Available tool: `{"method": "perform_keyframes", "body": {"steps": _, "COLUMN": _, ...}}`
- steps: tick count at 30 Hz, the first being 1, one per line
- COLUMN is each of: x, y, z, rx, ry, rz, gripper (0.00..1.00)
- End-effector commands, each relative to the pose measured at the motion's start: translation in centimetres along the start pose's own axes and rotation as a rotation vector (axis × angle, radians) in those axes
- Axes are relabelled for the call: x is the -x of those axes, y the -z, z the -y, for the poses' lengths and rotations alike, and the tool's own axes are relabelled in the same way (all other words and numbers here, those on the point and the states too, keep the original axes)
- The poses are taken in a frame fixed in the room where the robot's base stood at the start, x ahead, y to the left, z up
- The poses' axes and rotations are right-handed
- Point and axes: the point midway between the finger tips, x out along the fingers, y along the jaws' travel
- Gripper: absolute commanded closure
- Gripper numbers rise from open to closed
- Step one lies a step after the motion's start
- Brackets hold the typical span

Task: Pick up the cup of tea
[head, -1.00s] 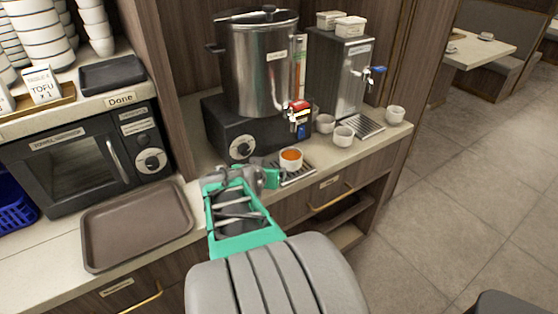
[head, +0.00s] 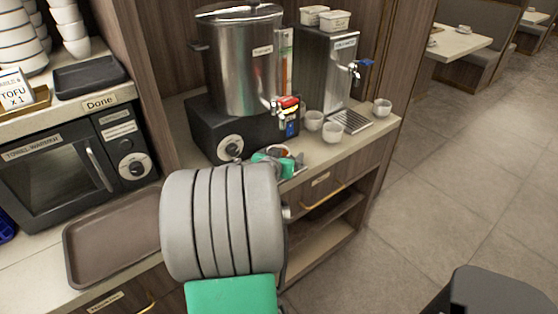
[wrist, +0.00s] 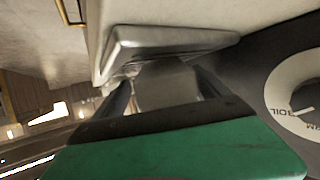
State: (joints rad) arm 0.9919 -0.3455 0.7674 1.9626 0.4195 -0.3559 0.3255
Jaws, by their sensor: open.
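The cup of tea (head: 279,149) stands on the counter below the tap of the big urn, mostly hidden behind my gripper in the head view. Only part of its pale rim and some reddish-brown tea show. My gripper (head: 292,164), with teal parts, is open at the cup's near side, low over the counter. In the wrist view my gripper (wrist: 165,90) shows two dark fingers spread apart with a grey shape between them. I cannot tell whether that shape is the cup, or whether the fingers touch it.
The steel urn (head: 238,65) on its black base with a dial (head: 230,147) stands close behind my gripper. A brown tray (head: 110,235) lies at left. The counter edge is near.

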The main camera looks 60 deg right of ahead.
Motion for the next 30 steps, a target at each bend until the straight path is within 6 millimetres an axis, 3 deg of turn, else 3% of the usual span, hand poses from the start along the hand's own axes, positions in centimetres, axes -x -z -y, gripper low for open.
{"method": "perform_keyframes", "body": {"steps": 3, "x": -1.19, "y": -0.01, "z": 0.06, "rx": -0.001, "ry": 0.001, "rz": 0.001, "gripper": 0.14}}
{"method": "perform_keyframes", "body": {"steps": 9, "x": -1.22, "y": 0.03, "z": 0.16, "rx": 0.0, "ry": 0.003, "rz": -0.001, "gripper": 0.14}}
{"method": "perform_keyframes", "body": {"steps": 30, "x": -1.16, "y": 0.03, "z": 0.23, "rx": 0.001, "ry": 0.004, "rz": 0.0, "gripper": 0.71}}
